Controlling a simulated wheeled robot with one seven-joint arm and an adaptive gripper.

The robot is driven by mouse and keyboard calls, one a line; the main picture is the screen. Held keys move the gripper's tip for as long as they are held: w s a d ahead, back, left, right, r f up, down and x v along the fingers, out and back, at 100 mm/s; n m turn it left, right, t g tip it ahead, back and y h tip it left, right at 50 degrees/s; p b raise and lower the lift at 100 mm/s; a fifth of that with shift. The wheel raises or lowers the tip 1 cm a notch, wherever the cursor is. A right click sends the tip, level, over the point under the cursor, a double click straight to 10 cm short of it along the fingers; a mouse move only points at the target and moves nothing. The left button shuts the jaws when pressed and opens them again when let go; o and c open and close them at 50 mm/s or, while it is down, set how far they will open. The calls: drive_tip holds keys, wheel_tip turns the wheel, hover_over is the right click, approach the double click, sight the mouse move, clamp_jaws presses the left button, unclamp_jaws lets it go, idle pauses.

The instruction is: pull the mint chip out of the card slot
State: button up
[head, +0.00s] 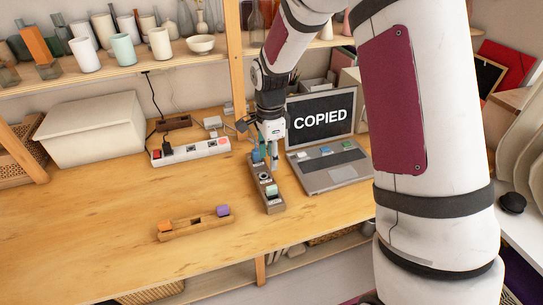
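My gripper (268,158) points down over the far part of a narrow wooden block (273,206), beside the laptop (330,174). A small mint-green piece (271,189) sits in the block, nearer the front than my fingers; it may be the mint chip. A blue piece (257,157) shows close by my fingers, and I cannot tell whether they touch it. A light blue chip (326,150) and a green chip (347,145) are at the laptop's keyboard deck. The laptop's screen reads COPIED. The card slot is too small to make out, and finger spacing is unclear.
A wooden holder (190,227) with an orange piece (165,230) and a purple piece (223,210) lies at the front. A white power strip (195,151) and a lidded box (92,128) stand behind. The left tabletop is clear.

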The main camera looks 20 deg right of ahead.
sight(270, 187)
wheel_tip(270, 187, down, 14)
drive_tip(key=shift+r+p, duration=0.2)
drive_tip(key=shift+p, duration=0.35)
clamp_jaws()
